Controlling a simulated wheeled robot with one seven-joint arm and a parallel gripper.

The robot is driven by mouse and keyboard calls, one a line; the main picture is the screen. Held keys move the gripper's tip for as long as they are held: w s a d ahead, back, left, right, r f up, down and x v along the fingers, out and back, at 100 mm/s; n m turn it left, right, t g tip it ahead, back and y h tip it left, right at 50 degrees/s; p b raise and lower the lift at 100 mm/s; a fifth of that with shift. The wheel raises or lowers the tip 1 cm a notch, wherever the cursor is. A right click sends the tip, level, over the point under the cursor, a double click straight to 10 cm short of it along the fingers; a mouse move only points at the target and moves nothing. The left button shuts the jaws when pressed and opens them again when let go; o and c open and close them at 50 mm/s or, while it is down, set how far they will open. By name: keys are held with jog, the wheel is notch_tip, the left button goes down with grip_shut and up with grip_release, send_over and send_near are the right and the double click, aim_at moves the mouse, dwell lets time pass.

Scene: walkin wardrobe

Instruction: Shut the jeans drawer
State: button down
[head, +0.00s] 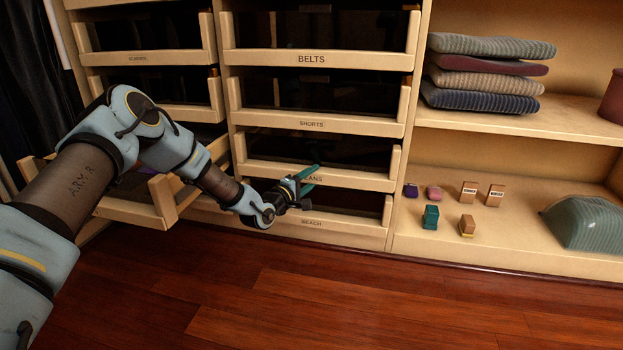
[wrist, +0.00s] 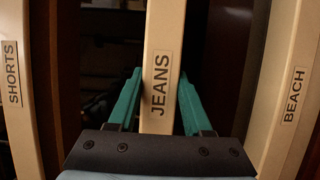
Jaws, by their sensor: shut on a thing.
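The jeans drawer (head: 362,181) is in the middle column in the head view, below the shorts drawer and above the beach drawer. Its front looks about in line with those two. My gripper (head: 312,174) is at the middle of this front and hides part of its label. In the wrist view my gripper (wrist: 160,98) has one green finger on each side of the jeans drawer's front board (wrist: 160,40), shut on it. The JEANS label shows between the fingers. The drawer's inside is dark.
The shorts drawer (head: 290,118) is above and the beach drawer (head: 350,229) below, both close to my fingers. A lower-left drawer (head: 130,209) stands pulled out beside my arm. Shelves at right hold folded clothes (head: 490,75) and small boxes (head: 468,190). The wooden floor (head: 330,300) is clear.

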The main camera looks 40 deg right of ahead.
jog(key=shift+w, duration=0.1)
jog(key=shift+c, duration=1.7)
grip_release()
jog(key=shift+d, duration=0.1)
jog(key=s+a+p, duration=0.2)
jog(key=a+p, duration=0.2)
jog(key=a, duration=0.6)
jog(key=shift+a+p, duration=0.35)
jog(key=shift+p, duration=0.05)
